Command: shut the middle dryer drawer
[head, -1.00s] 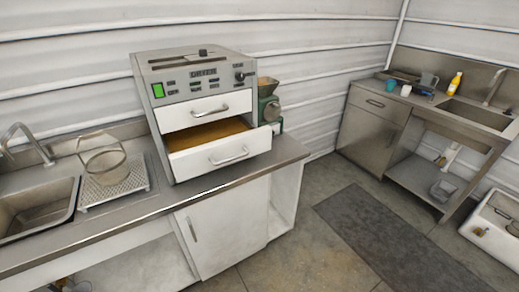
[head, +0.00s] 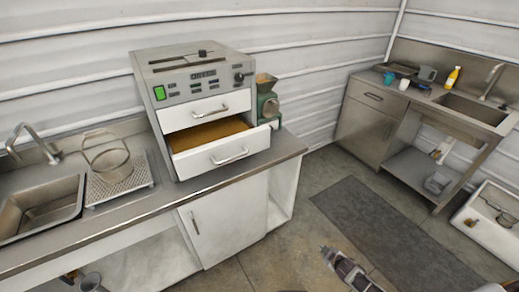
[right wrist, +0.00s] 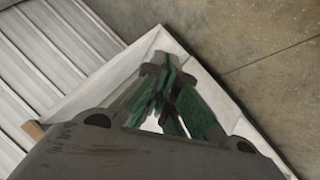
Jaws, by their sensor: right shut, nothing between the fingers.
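My right gripper (head: 327,252) is shut and empty, low in the head view, over the floor in front of the counter and well apart from the drawer. Its fingers also show in the right wrist view (right wrist: 163,65). My left gripper is not in view.
A green grinder (head: 267,101) stands right of the dryer. A wire basket (head: 106,160) and a sink (head: 40,210) are to the left. The white cabinet door (head: 225,225) is below the counter. A dark mat (head: 385,230) lies on the floor at right.

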